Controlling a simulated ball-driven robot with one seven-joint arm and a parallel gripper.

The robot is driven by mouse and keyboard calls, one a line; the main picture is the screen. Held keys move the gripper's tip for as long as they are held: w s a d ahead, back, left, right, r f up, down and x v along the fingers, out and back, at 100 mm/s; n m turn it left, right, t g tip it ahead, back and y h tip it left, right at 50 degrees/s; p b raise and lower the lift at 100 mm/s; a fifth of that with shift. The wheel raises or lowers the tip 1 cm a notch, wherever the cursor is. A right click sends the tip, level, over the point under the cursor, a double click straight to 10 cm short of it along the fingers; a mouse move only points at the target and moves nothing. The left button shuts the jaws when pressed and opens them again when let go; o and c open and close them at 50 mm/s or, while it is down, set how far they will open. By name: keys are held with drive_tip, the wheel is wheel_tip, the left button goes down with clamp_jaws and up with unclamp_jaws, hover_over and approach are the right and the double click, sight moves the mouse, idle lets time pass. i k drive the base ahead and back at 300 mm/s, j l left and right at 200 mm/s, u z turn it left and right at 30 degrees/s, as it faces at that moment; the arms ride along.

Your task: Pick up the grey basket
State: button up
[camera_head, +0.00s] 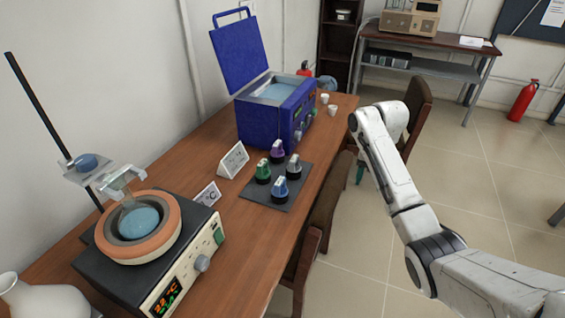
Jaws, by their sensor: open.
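I cannot make out a grey basket for certain in this view. A blue box-shaped bath (262,120) stands on the wooden table with its lid raised, a grey rim and pale blue contents; I cannot tell whether a basket is inside. My white arm reaches in from the right, with its wrist bent down beyond the table's right edge. My gripper (360,172) shows only as a small dark and teal part below the wrist, mostly hidden by the arm. It is open, to the right of the bath and apart from it.
White sign cards and two small white cups (332,110) stand on the wooden table (225,235). A heater (150,250) with a round-bottomed flask is front left.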

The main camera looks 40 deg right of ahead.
sight(293, 168)
drive_tip(key=i, duration=1.05)
